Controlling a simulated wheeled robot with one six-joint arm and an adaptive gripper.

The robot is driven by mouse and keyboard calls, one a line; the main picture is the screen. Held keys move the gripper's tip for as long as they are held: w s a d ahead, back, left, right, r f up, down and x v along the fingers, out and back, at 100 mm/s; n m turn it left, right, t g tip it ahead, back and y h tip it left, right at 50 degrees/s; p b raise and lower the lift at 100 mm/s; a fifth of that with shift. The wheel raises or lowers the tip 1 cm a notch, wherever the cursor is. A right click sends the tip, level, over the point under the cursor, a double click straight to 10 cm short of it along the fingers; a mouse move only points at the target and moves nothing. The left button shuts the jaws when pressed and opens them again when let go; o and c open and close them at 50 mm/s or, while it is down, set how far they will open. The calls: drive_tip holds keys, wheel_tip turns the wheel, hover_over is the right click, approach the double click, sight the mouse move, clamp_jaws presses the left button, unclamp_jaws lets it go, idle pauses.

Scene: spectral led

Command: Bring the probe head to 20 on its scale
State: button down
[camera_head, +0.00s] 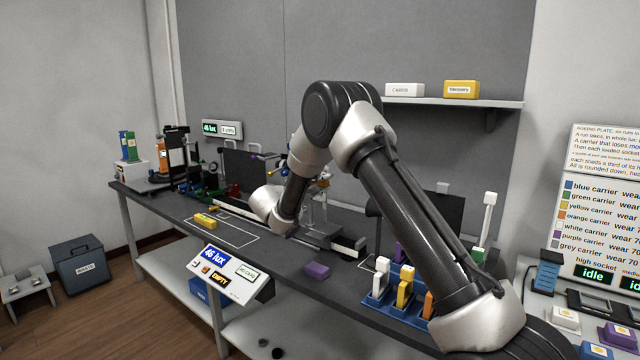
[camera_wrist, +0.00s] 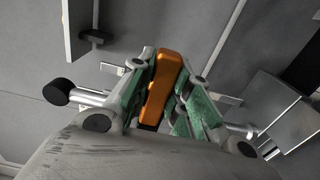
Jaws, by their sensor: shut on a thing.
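In the wrist view my gripper (camera_wrist: 160,100), with green finger pads, is shut on an orange block-like piece (camera_wrist: 166,70). I cannot tell whether this piece is the probe head or part of it. In the head view my gripper is hidden behind my arm, above the middle of the bench. A rail (camera_head: 234,208) runs along the bench and passes behind my wrist, with a grey block (camera_head: 318,236) to the right of it. I can make out no probe head and no readable scale marks.
A tilted panel (camera_head: 228,273) on the bench's front reads 46 lux and EMPTY; a wall display (camera_head: 222,129) also reads 46 lux. A blue rack (camera_head: 376,303) holds coloured carriers near my arm.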

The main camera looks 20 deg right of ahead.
wheel_tip(320, 180, down, 8)
drive_tip(key=shift+r, duration=0.1)
drive_tip(key=c, duration=1.3)
unclamp_jaws()
drive_tip(key=shift+a, duration=0.1)
drive_tip(key=v, duration=1.2)
